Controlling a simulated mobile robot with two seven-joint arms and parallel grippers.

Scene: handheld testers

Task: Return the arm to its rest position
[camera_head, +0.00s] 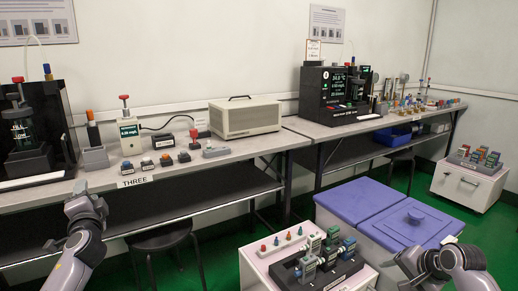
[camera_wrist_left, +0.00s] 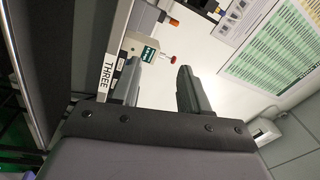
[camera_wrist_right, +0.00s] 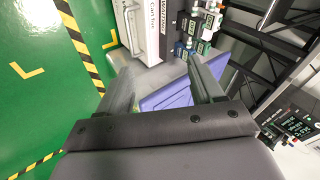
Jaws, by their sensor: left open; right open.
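My left gripper (camera_wrist_left: 156,82) is open in the left wrist view, with nothing between its fingers. Past its fingertips are the bench label THREE (camera_wrist_left: 104,77) and a handheld tester (camera_wrist_left: 149,52) with a red knob. In the head view my left arm is raised at the lower left, in front of the bench (camera_head: 205,175). My right gripper (camera_wrist_right: 162,82) is open and empty in the right wrist view. A purple lid (camera_wrist_right: 168,96) shows beyond its fingers. In the head view my right arm is at the lower right, near the purple-lidded bins (camera_head: 405,222).
A white cart (camera_head: 262,262) with several testers on top stands low in the middle. A stool (camera_head: 160,238) is under the near bench. A white cabinet (camera_head: 467,186) stands at the far right. Green floor (camera_head: 218,262) lies open between the stool and cart.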

